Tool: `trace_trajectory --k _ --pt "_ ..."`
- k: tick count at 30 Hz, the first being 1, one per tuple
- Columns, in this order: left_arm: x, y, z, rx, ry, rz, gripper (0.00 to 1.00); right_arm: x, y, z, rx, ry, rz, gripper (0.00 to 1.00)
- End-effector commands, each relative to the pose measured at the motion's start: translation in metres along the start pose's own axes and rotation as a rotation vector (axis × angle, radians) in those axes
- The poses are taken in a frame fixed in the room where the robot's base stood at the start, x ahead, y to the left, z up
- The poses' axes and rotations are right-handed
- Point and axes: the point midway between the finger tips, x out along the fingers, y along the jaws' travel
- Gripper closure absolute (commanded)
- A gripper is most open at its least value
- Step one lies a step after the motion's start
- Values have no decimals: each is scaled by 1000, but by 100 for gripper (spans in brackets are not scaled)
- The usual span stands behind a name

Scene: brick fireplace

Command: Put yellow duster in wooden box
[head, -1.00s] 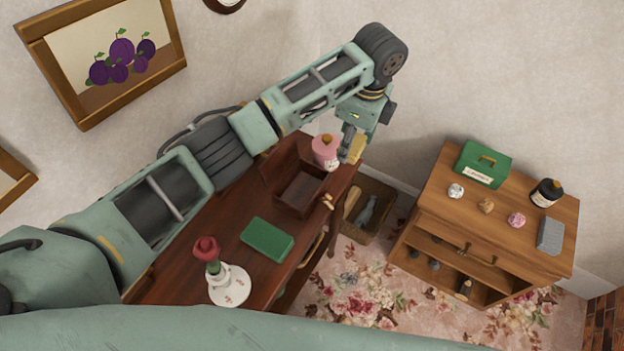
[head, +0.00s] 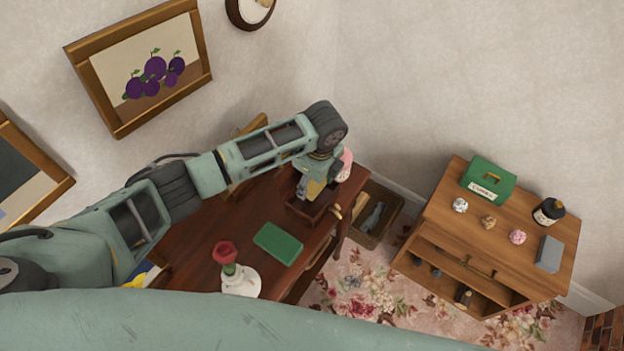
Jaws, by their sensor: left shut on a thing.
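The yellow duster (head: 315,188) is in my left gripper (head: 308,190), which is shut on it. The gripper and duster are over the dark wooden box (head: 318,213) on the desk. The gripper and duster hide much of the box's inside. I cannot tell whether the duster is above the rim or partly inside. My right gripper is out of view.
A pink jar (head: 346,163) stands close behind the gripper on the dark desk (head: 215,240). A wooden cabinet (head: 450,215) stands right, beyond a floor basket (head: 386,224).

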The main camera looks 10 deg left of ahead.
Motion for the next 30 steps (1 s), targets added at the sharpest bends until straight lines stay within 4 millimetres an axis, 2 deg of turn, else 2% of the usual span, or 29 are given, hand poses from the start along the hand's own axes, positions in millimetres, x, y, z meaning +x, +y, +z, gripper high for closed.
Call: trace_trajectory --k 4,26,27,30 --pt "12 0 -2 2 0 0 71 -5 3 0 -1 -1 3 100" --pt "24 0 -4 1 0 -1 71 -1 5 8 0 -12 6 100" --pt "24 0 -4 1 0 -1 45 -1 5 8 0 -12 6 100" --pt "24 0 -4 1 0 -1 36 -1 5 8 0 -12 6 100"
